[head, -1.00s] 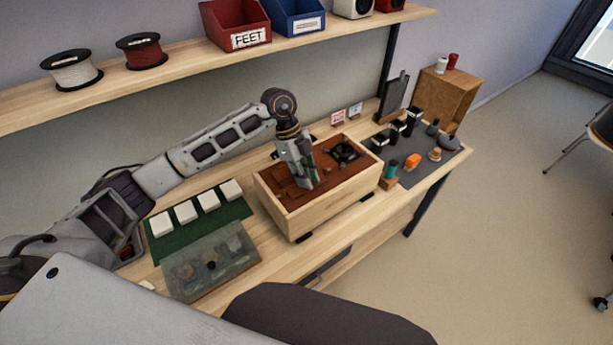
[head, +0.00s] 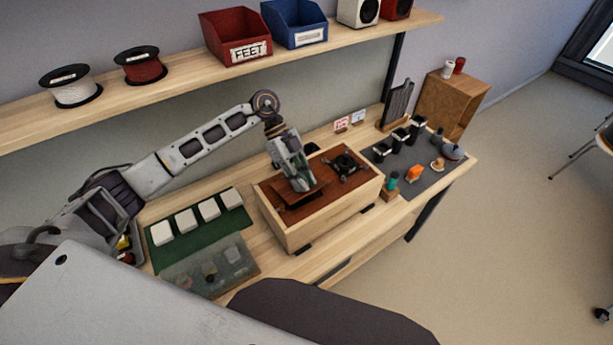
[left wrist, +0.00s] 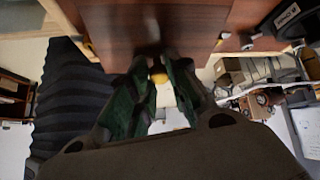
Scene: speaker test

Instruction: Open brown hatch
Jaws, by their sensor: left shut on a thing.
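A light wooden box (head: 318,226) with a brown top stands on the workbench. The brown hatch (head: 305,195) in its top is tilted up, with a dark gap beside it. My left gripper (head: 301,184) is over the hatch, pointing down. In the left wrist view, its green-lined fingers (left wrist: 158,82) are closed around a small brass-coloured knob (left wrist: 158,75) at the edge of the brown hatch panel (left wrist: 150,28). The fingertips partly hide the knob. My right gripper is not in view.
A black fitting (head: 344,163) sits on the box top, right of the hatch. A green mat (head: 203,222) with white blocks and a clear tray (head: 232,277) lie left of the box. A grey mat (head: 402,183) with small items lies right. A shelf (head: 190,77) runs above.

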